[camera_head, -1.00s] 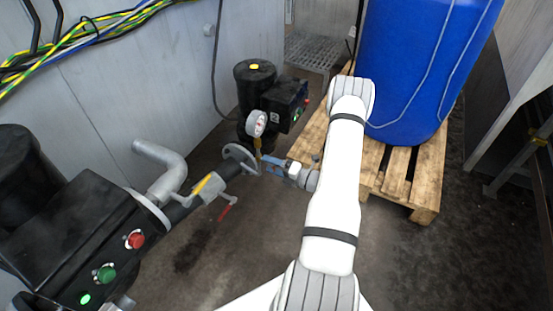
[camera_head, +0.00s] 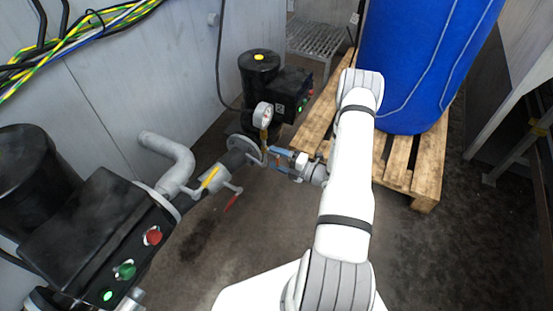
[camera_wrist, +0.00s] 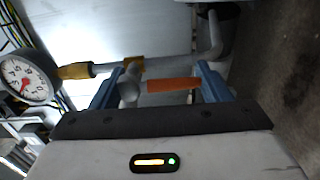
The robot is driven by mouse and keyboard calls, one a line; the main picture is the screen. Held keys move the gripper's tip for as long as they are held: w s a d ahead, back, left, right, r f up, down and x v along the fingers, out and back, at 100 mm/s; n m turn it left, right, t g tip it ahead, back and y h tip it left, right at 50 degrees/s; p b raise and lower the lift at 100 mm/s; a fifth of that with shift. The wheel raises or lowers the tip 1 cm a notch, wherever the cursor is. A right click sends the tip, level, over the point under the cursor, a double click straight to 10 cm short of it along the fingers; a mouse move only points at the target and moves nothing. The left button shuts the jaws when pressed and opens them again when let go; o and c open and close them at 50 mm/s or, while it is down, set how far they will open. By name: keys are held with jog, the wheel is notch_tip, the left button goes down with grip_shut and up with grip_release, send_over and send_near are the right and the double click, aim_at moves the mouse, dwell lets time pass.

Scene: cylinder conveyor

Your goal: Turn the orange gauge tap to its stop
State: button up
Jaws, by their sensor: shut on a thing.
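The orange tap handle (camera_wrist: 173,85) lies level across the wrist view, with its grey round hub (camera_wrist: 129,92) at its left end. My gripper (camera_wrist: 165,78) has its two blue fingers on either side, one by the hub and one by the handle's free end, shut on the tap. The white pressure gauge (camera_wrist: 26,80) is at the left, with a brass-coloured fitting on its stem. In the head view the gauge (camera_head: 263,115) stands above the pipe and my gripper (camera_head: 279,156) is just to its lower right. The handle is too small to make out there.
A black pump (camera_head: 258,75) stands behind; a control box (camera_head: 95,225) is at lower left. A blue drum (camera_head: 415,60) on a wooden pallet (camera_head: 425,185) stands right.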

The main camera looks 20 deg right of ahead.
jog(key=shift+s+d+f, duration=0.1)
jog(key=shift+s+f, duration=0.05)
jog(key=o, duration=1.3)
jog(key=shift+p+v, duration=0.45)
jog(key=shift+v, duration=3.4)
